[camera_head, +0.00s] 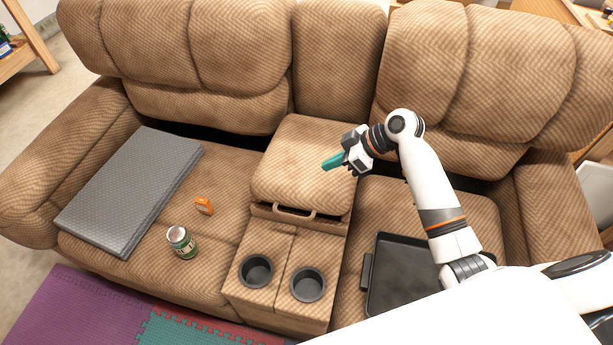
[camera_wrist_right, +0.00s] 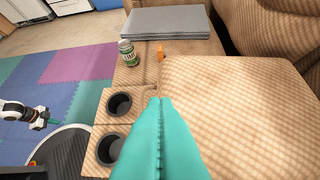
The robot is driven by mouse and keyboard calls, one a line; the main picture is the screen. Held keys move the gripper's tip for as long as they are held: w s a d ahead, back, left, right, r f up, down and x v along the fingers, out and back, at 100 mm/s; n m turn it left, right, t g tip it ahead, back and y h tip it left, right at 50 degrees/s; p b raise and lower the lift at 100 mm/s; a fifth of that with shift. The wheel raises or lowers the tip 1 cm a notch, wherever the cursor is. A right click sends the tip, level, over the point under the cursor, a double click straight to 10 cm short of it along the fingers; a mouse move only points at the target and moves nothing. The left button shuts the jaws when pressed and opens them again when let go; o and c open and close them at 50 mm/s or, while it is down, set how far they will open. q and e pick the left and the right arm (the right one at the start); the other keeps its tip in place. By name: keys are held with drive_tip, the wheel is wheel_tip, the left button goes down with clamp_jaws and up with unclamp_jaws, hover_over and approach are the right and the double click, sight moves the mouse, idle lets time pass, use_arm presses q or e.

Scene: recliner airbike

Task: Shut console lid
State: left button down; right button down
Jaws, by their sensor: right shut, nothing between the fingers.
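The console lid (camera_head: 300,165) is the tan padded cover in the middle of the couch. It lies flat or nearly flat over the console, with a pull handle (camera_head: 293,213) at its front edge. A dark strip shows under that edge; I cannot tell whether the lid is fully seated. In the right wrist view the lid (camera_wrist_right: 235,115) fills the right side. My right gripper (camera_head: 328,163) is shut and empty over the lid's right part; contact is unclear. Its teal fingers (camera_wrist_right: 160,103) point toward the lid's edge. My left gripper (camera_wrist_right: 50,121) shows small in the wrist view, its opening unclear.
Two cup holders (camera_head: 257,270) sit in front of the lid. A green can (camera_head: 182,243), an orange item (camera_head: 204,206) and a grey folded mat (camera_head: 130,190) are on the left seat. A black tray (camera_head: 405,275) is on the right seat. Foam tiles (camera_head: 90,310) cover the floor.

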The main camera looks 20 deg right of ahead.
drive_tip(key=x, duration=1)
drive_tip(key=shift+a, duration=0.2)
wheel_tip(320, 180, down, 3)
drive_tip(key=shift+s+d+r, duration=0.1)
drive_tip(key=shift+r, duration=0.05)
drive_tip(key=shift+s+f, duration=0.1)
drive_tip(key=shift+f, duration=0.55)
